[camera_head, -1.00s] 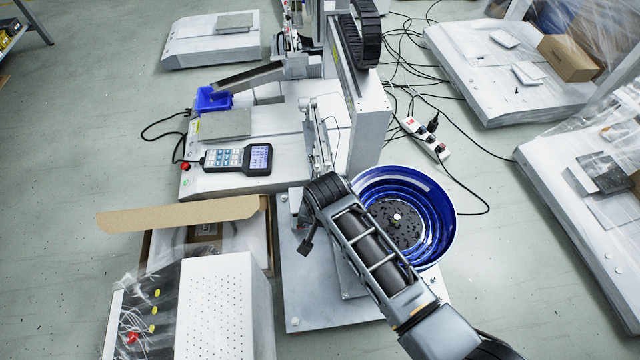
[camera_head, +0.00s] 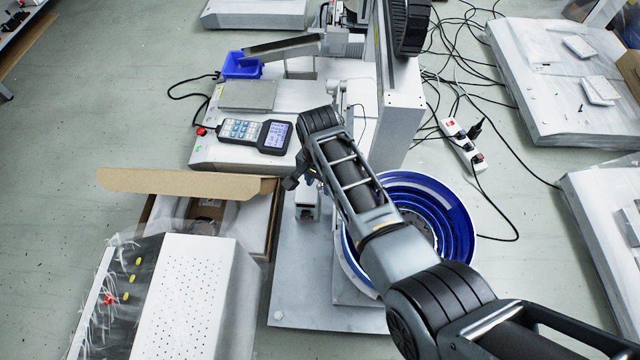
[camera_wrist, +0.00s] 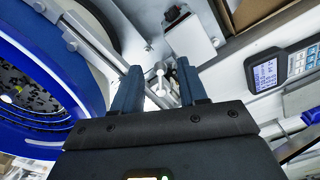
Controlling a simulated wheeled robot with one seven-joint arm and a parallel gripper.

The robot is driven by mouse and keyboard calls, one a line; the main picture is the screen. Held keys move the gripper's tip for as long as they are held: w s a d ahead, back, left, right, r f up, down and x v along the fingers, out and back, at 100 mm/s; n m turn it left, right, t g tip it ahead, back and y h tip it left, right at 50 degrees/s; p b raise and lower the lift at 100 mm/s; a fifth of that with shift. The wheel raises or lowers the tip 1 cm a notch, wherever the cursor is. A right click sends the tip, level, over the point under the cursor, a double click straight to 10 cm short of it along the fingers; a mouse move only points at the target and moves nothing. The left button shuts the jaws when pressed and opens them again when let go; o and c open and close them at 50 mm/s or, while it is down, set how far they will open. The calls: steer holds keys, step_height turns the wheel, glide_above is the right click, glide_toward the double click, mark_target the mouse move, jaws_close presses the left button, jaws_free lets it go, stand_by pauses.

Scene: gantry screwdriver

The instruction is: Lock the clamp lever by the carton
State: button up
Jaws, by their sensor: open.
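The carton (camera_head: 262,226) is an open cardboard box with a raised flap, at the left in the head view. Its brown edge shows at the top right of the wrist view (camera_wrist: 252,12). My gripper (camera_wrist: 158,72) is open, with two dark fingers apart. A pale metal rod with a rounded end (camera_wrist: 160,70), which looks like the clamp lever, shows between the fingertips; I cannot tell whether they touch it. In the head view my arm hides most of this spot; a small grey post (camera_head: 306,205) stands just below my gripper, beside the carton.
A blue bowl feeder (camera_head: 455,215) stands close behind my arm. A handheld controller (camera_head: 255,134) lies on the machine base beyond the carton. A perforated white box (camera_head: 195,300) stands at front left. The grey base plate (camera_head: 315,317) is clear in front.

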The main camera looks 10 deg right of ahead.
steer(key=shift+f, duration=0.4)
steer(key=shift+c, duration=0.2)
jaws_close()
